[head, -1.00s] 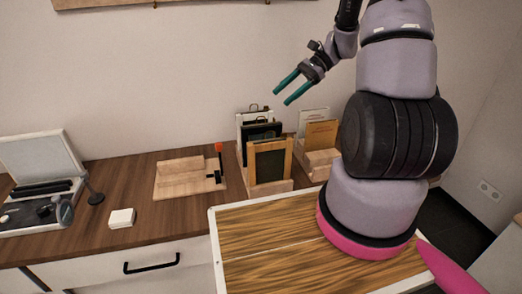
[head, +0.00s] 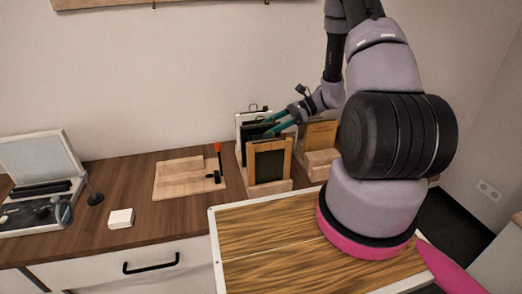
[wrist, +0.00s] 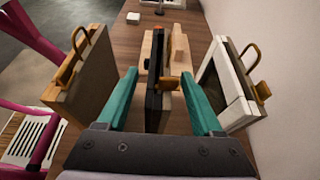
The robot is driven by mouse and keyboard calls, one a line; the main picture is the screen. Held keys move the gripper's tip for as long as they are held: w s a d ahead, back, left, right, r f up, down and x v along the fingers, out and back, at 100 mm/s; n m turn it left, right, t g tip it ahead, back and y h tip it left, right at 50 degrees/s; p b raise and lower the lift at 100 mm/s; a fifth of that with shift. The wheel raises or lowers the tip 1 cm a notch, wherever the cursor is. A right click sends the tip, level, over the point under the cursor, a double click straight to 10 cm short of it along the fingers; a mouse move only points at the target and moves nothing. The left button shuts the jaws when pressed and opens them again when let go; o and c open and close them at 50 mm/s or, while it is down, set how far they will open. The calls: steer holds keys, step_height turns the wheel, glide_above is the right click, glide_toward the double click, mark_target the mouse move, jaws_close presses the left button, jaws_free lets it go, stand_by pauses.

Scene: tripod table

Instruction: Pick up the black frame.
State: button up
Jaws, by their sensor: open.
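The black frame (head: 250,132) stands in a wooden rack between a light-wood frame (head: 288,160) in front and a white frame (head: 241,120) behind. In the wrist view the black frame (wrist: 153,95) is seen nearly edge-on between my two teal fingers. My gripper (wrist: 159,75) is open, with one finger on each side of it, and a gap shows on both sides. In the head view my gripper (head: 273,124) is at the top of the rack, and its fingers partly hide the black frame.
In the wrist view the wood frame (wrist: 75,85) stands close outside the left finger and the white frame (wrist: 222,85) outside the right. A second holder (head: 320,157) with cards is right of the rack.

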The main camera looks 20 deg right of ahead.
mark_target(261, 131)
steer(key=shift+x, duration=1.95)
steer(key=shift+f, duration=0.1)
jaws_close()
